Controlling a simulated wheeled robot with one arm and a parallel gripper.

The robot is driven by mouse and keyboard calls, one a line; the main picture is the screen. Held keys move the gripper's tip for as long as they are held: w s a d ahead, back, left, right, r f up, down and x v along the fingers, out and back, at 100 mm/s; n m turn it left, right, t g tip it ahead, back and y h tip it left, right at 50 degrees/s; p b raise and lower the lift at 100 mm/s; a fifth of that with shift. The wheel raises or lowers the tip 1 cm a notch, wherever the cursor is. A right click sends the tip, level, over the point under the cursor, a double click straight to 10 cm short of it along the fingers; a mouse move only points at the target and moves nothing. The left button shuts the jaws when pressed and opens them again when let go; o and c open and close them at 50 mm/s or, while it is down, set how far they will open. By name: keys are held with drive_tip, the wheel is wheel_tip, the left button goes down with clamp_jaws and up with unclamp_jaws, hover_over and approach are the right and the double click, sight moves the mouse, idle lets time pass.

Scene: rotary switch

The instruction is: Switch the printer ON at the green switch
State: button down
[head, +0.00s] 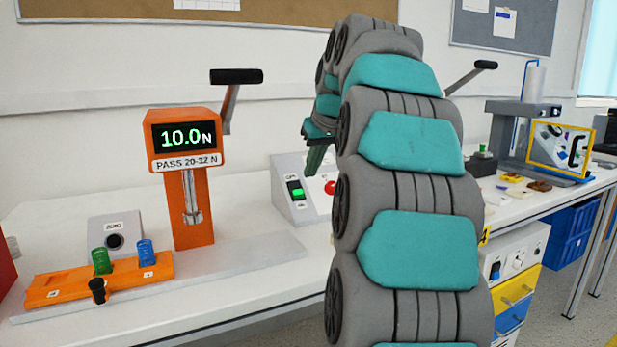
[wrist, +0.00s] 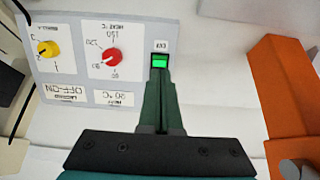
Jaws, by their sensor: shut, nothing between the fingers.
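A green switch (head: 295,189) sits on the sloped face of a grey console at the back of the bench. Small labels are above and below it, too small to read surely. In the wrist view, the green switch (wrist: 160,62) is a bright green square in a dark frame, under a small label. My gripper (head: 313,168) points down in front of the console, just right of the switch in the head view. In the wrist view, my gripper (wrist: 159,78) is shut and empty, its tips at the edge of the switch. I cannot tell whether they touch. No printer is clearly identifiable.
The console also carries a red knob (wrist: 111,57) and a yellow knob (wrist: 47,48). An orange tester (head: 186,185) reading 10.0 N stands left of the console. An orange block (head: 80,284) with coloured pegs is in front. My arm hides part of the bench.

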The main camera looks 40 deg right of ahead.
drive_tip(key=s+f+v, duration=0.1)
drive_tip(key=v, duration=0.6)
drive_tip(key=shift+s+a, duration=0.15)
drive_tip(key=shift+a, duration=0.05)
